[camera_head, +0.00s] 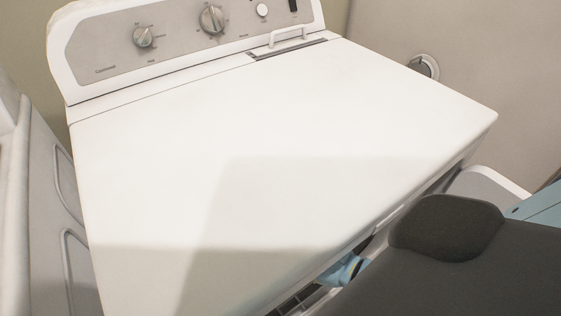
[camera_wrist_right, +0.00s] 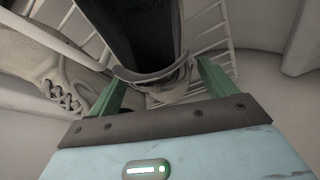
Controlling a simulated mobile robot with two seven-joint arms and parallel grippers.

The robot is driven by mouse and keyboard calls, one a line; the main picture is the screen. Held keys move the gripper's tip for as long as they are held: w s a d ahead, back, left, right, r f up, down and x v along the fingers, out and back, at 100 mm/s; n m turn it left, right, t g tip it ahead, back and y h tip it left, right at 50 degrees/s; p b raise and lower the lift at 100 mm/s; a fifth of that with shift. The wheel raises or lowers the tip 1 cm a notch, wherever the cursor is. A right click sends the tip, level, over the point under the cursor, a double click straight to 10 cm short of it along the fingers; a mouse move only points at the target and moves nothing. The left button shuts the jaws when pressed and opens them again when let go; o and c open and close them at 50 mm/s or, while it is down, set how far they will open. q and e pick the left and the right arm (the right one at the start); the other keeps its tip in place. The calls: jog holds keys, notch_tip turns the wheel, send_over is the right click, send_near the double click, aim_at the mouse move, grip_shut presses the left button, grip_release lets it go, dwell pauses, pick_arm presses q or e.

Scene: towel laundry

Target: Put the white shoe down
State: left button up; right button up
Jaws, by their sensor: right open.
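My right gripper (camera_wrist_right: 162,72) has two green fingers set apart, so it is open. Between the fingers is a shoe-like item (camera_wrist_right: 160,86) with a dark inside and a pale grey rim. I cannot tell whether the fingers touch it. A pale knit shoe (camera_wrist_right: 62,88) with laces lies at the left, partly behind the left finger. Both are by a white wire rack (camera_wrist_right: 205,22). The pictures do not make clear which one is the white shoe. In the head view my dark arm hides most of that area. My left gripper is in neither view.
A white laundry machine (camera_head: 270,150) with a bare, flat top fills the head view. Its control panel (camera_head: 190,32) runs along the back. Another pale appliance (camera_head: 50,190) stands close on the left. A wall with a round fitting (camera_head: 425,67) is at the right.

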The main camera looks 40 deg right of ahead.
jog(key=p+v, duration=0.1)
jog(key=v, duration=0.2)
jog(key=shift+r, duration=0.4)
jog(key=s+a+p, duration=0.2)
jog(key=s+a, duration=0.3)
jog(key=s, duration=0.6)
jog(key=shift+a, duration=0.1)
jog(key=s+a+f+n+y, duration=0.2)
jog(key=s+n, duration=0.1)
jog(key=s, duration=1.1)
jog(key=s+r+n+t+y, duration=0.1)
jog(key=s+r+n, duration=0.1)
jog(key=s+r, duration=0.2)
jog(key=s+r+n+t, duration=0.1)
jog(key=s+r, duration=0.2)
jog(key=s, duration=0.7)
jog(key=shift+a+r+n+y, duration=0.15)
jog(key=shift+r+n+y, duration=0.2)
jog(key=shift+n+y, duration=0.05)
